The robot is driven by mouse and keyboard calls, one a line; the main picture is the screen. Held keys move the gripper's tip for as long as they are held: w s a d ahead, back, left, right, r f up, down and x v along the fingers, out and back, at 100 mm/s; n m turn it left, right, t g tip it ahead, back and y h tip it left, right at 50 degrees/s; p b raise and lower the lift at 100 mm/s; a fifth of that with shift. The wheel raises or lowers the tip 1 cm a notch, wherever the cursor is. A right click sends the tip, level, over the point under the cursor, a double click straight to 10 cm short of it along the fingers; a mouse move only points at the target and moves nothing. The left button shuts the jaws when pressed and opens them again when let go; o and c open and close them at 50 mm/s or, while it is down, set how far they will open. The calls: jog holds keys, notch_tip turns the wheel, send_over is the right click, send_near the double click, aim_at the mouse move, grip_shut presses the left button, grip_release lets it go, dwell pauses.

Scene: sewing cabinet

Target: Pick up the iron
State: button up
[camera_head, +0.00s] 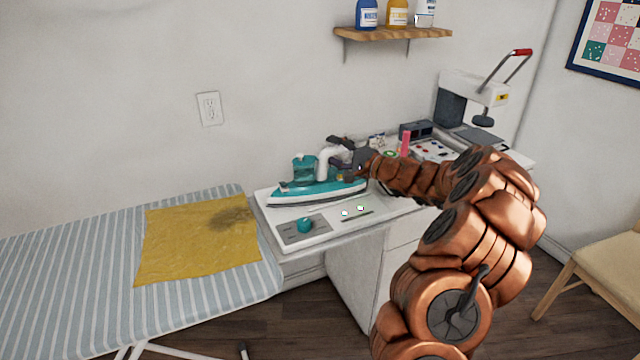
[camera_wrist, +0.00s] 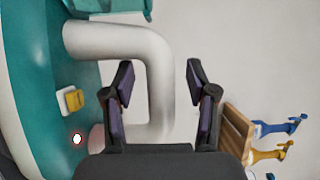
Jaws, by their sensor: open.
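The teal and white iron (camera_head: 312,190) rests on a white station with a control panel, on the cabinet top. Its white handle (camera_wrist: 120,42) curves across the wrist view beside its teal body (camera_wrist: 30,60), which carries a yellow button (camera_wrist: 73,100). My gripper (camera_head: 345,150) is at the right end of the iron, by the handle. In the wrist view my gripper (camera_wrist: 158,85) is open, with part of the handle showing between the two fingers. I cannot tell whether a finger touches it. My gripper hides part of the iron's right end in the head view.
An ironing board (camera_head: 60,260) with a scorched yellow cloth (camera_head: 190,245) stands at the left. The station's panel (camera_head: 325,229) has a teal knob. A heat press (camera_head: 480,95) and small items stand at the right. A shelf (camera_head: 395,34) with bottles hangs above.

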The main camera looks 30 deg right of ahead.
jog(key=shift+w, duration=0.15)
grip_shut()
dwell(0.4)
jog(key=shift+r, duration=0.1)
